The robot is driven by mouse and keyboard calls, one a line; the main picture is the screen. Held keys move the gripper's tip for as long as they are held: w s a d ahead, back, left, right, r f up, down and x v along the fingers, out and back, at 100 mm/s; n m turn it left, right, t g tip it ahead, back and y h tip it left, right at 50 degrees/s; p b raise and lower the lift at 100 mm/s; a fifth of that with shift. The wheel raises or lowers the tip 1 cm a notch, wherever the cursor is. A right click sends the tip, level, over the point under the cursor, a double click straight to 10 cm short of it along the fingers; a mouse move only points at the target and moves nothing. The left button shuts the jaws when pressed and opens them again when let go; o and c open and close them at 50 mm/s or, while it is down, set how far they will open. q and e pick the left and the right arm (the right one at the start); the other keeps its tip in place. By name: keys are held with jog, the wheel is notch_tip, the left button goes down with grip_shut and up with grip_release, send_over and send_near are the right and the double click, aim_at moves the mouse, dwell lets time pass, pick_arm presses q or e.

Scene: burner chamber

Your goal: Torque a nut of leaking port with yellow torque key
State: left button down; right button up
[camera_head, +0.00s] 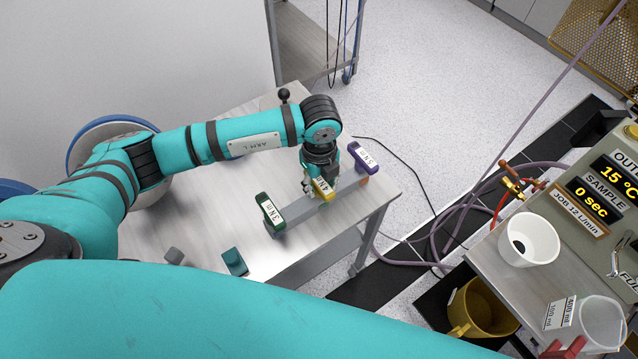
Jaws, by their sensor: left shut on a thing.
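The yellow torque key (323,188), with a partly hidden white label, is in the grey rack (309,220) on the table. My left gripper (320,178) points down over the rack and is shut on the yellow key, covering much of it. A green key (270,212) marked 3 Nm stands at the rack's near left end. A purple key (363,157) stands at its far right end. Brass fittings with a red valve (511,183) show at the right; I cannot tell which nut or port leaks.
The table (213,218) also bears a teal block (235,262) and a small grey block (174,256). At the right are a control panel (608,190), a white cup (528,240), a clear beaker (598,325) and a yellow bucket (482,308). Purple hoses (437,243) run along the floor.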

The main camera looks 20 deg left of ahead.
pick_arm(q)
notch_tip(320, 180, up, 9)
jog(key=shift+w+f+b, duration=0.1)
jog(key=shift+b, duration=1.05)
jog(key=shift+r, duration=0.65)
jog(key=c, duration=1.5)
grip_release()
grip_shut()
jog(key=shift+c, duration=0.7)
grip_release()
grip_shut()
jog(key=shift+f, duration=0.1)
